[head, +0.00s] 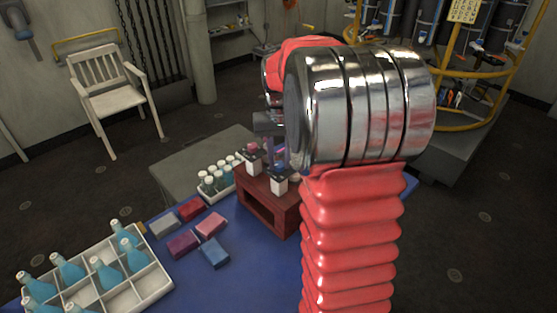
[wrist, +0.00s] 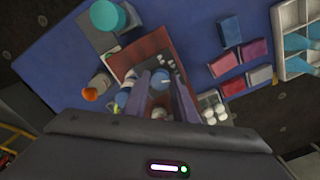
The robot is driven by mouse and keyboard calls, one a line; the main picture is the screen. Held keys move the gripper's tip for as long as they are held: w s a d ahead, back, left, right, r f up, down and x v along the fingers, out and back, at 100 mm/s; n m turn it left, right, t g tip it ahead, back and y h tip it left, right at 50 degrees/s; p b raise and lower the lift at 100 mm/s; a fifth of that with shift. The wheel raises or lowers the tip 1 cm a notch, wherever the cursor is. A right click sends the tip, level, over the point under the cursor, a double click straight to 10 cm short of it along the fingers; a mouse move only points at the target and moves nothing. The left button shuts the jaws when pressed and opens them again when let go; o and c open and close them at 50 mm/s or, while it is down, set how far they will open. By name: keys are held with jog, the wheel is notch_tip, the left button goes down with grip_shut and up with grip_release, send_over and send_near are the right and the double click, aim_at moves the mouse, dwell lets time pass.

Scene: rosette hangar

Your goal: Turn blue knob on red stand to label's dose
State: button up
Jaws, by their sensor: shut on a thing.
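The red stand (head: 262,208) is at the table's far edge in the head view, with small white dispensers (head: 279,185) on it. It also shows in the wrist view (wrist: 138,44). My gripper (wrist: 165,100) points down over the stand with its two purple-grey fingers. A rounded blue thing, apparently the blue knob (wrist: 158,80), lies between the fingers, and they are shut on it. In the head view my arm hides much of the gripper and the knob. The label's dose and the knob's setting cannot be read.
A rack of white-capped bottles (head: 216,180) stands left of the stand. Several coloured boxes (head: 211,224) lie on the blue table (head: 250,265). A white divided tray (head: 158,283) holds blue bottles at the left. A teal round object (wrist: 108,15) is beside the stand.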

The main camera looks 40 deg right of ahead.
aim_at(279, 164)
jog(key=m, duration=0.3)
jog(key=shift+m, duration=2.4)
jog(key=o, duration=1)
jog(key=shift+o, duration=0.2)
notch_tip(279, 164, up, 14)
jog(key=shift+f, duration=0.15)
